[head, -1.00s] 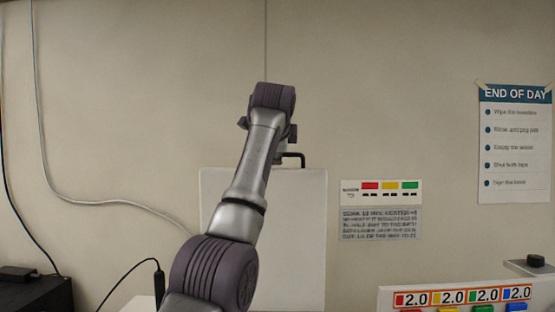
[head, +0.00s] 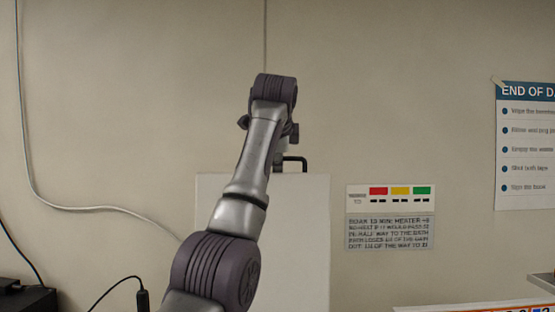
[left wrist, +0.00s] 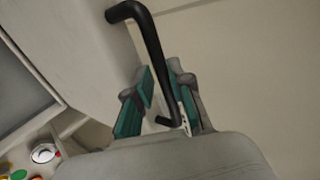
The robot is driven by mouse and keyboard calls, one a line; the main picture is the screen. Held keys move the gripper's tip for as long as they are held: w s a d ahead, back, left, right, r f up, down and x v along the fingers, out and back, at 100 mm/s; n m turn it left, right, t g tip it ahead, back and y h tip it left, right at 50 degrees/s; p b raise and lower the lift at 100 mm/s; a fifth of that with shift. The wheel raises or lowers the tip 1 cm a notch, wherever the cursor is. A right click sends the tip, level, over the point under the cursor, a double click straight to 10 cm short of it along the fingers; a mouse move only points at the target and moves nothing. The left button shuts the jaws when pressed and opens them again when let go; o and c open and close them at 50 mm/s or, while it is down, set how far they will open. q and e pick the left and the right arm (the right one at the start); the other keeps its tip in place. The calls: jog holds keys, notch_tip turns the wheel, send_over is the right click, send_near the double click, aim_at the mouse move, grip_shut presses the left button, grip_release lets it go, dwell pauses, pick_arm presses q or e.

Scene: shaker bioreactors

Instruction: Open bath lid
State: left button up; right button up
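The bath lid (head: 302,235) stands upright as a pale panel against the back wall, partly hidden by my left arm in the head view. Its black bar handle (head: 292,163) sticks up at the top edge. In the left wrist view the lid (left wrist: 75,50) fills the upper left, and the bent black handle (left wrist: 148,40) runs down between the fingers of my left gripper (left wrist: 161,85). The teal-padded fingers stand apart on either side of the bar, with a gap visible on the left side. My right gripper is not in view.
A wall label with coloured blocks (head: 390,218) is right of the lid, and an END OF DAY sheet (head: 525,145) is farther right. A black box (head: 28,298) and cables are at lower left. Several coloured round items (left wrist: 18,172) lie low in the left wrist view.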

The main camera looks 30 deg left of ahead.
pick_arm(q)
jog(key=shift+o, duration=0.8)
jog(key=shift+w+a+f, duration=0.1)
jog(key=shift+w, duration=0.1)
jog(key=v, duration=1.2)
